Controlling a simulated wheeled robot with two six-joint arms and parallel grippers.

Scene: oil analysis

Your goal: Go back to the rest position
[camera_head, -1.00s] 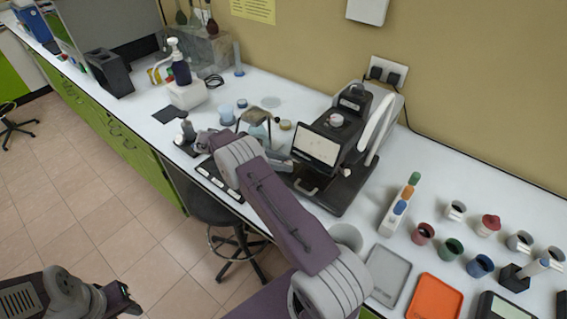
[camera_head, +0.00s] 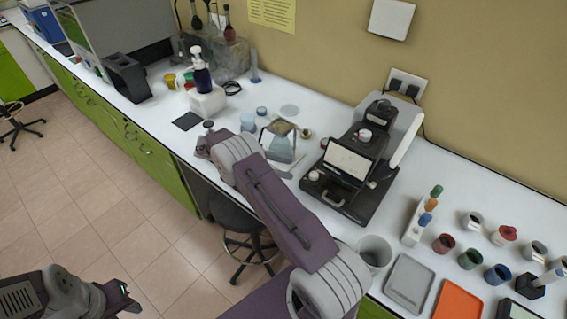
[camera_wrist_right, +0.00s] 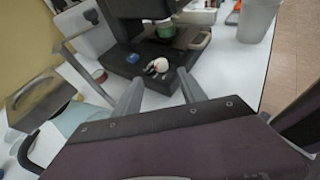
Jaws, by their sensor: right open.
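My right arm reaches from the bottom centre over the bench in the head view, its purple forearm slanting up and left. My right gripper shows in the right wrist view (camera_wrist_right: 160,90). Its two grey fingers are spread with nothing between them. Beyond them are a dark instrument base (camera_wrist_right: 150,78) and a white knob-like part. My left gripper (camera_head: 127,297) is at the lower left of the head view, over the floor and away from the bench. Its jaws are too small and dark there to read.
The dark analyser with a screen (camera_head: 348,164) stands right of my right arm. A glass vessel in a frame (camera_head: 280,146) is close beside the arm. A grey bin (camera_head: 374,253), trays, bottle rack and several cups stand right. A stool (camera_head: 243,250) is below the bench.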

